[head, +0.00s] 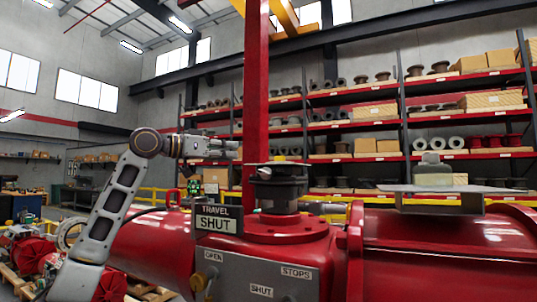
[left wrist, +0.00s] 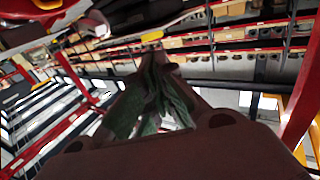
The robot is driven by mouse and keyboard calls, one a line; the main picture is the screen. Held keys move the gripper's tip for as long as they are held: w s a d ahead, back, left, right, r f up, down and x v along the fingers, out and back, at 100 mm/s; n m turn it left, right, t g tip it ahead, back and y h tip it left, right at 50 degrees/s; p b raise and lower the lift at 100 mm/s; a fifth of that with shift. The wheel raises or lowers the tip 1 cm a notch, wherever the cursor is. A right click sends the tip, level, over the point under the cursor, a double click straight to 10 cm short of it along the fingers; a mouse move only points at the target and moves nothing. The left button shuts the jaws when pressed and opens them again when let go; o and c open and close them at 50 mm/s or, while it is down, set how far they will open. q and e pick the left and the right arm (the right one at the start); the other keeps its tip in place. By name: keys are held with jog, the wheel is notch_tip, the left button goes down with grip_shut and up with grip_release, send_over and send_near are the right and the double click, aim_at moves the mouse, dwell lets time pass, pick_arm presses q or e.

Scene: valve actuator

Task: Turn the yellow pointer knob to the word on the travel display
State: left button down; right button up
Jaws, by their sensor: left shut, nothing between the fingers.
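The travel display (head: 216,219) is a dark sign on the red actuator, and its lower line reads SHUT. Below it, a grey panel (head: 232,276) carries the labels OPEN, SHUT and STOPS. My right gripper is in neither view.
A black indicator housing (head: 279,188) stands on the red actuator (head: 290,245), close right of my left gripper. A red post (head: 257,90) rises behind it. A flat grey plate (head: 455,189) lies at the right. Loaded shelves (head: 395,155) fill the back.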

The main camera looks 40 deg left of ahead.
pick_arm(q)
jog(key=shift+w, duration=0.2)
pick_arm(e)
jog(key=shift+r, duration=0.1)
pick_arm(q)
jog(key=p, duration=0.3)
send_near(280, 160)
jog(key=shift+a+r, duration=1.35)
jog(key=shift+p+x, duration=1.35)
jog(key=shift+x, duration=0.25)
jog(key=shift+p+x, duration=0.95)
jog(key=shift+x, duration=0.3)
jog(key=shift+p+x, duration=0.6)
jog(key=shift+x, duration=0.25)
jog(key=shift+w+d, duration=0.1)
jog(key=shift+w, duration=0.05)
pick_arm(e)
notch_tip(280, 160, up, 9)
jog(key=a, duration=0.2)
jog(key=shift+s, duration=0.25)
pick_arm(q)
jog(key=shift+f, duration=0.1)
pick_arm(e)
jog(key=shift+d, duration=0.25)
